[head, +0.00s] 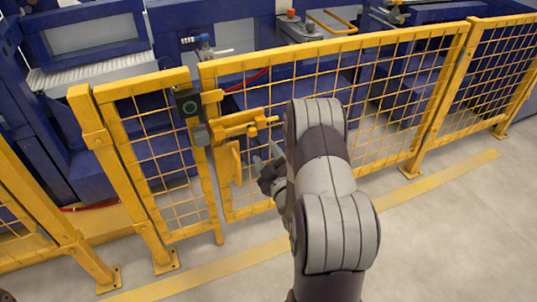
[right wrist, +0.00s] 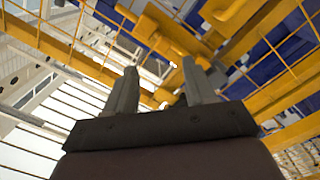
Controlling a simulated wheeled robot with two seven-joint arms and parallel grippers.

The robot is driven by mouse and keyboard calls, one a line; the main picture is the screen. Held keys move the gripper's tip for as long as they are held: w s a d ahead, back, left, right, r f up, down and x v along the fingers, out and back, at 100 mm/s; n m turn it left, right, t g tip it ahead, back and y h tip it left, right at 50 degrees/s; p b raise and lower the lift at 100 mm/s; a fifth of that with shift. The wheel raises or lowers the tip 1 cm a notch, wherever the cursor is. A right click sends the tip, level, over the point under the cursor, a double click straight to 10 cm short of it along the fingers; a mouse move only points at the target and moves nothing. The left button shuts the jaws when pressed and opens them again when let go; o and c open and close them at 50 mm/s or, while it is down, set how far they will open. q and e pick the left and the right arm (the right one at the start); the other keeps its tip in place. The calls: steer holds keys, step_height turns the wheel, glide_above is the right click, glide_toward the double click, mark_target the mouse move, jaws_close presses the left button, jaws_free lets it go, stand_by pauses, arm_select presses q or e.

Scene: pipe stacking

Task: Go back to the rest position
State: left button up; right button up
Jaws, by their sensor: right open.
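My right arm reaches forward in the head view, and its gripper (head: 268,158) is beside the yellow safety fence (head: 335,65). The gripper is close to the fence gate's yellow latch handle (head: 240,122); whether it touches the fence cannot be told. In the right wrist view the two fingers of the right gripper (right wrist: 160,78) stand apart with nothing between them. Yellow fence bars (right wrist: 75,55) are beyond the fingertips. My left gripper is not in view. No pipes can be made out.
A yellow floor line (head: 440,180) runs along the fence; the grey floor (head: 460,240) at right is clear.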

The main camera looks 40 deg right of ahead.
steer(key=shift+v, duration=0.85)
steer(key=s+f+m+g+y, duration=0.1)
steer(key=s+f+m+g, duration=0.3)
steer(key=f+g, duration=0.45)
steer(key=s+a+f+m+g+y, duration=0.2)
steer(key=s+a+f+m+g, duration=0.1)
steer(key=s+a+g, duration=0.15)
steer(key=s+a+r+g+y, duration=0.1)
steer(key=s+a+r+g, duration=0.1)
steer(key=s+a+r, duration=0.3)
steer(key=s+a+r+g+y, duration=0.1)
steer(key=s+a+r+g, duration=0.2)
steer(key=a, duration=0.4)
step_height(320, 180, up, 36)
steer(key=w+a+n+t+p, duration=0.1)
steer(key=w+a+t+p, duration=0.1)
steer(key=p, duration=3.1)
steer(key=shift+a, duration=0.4)
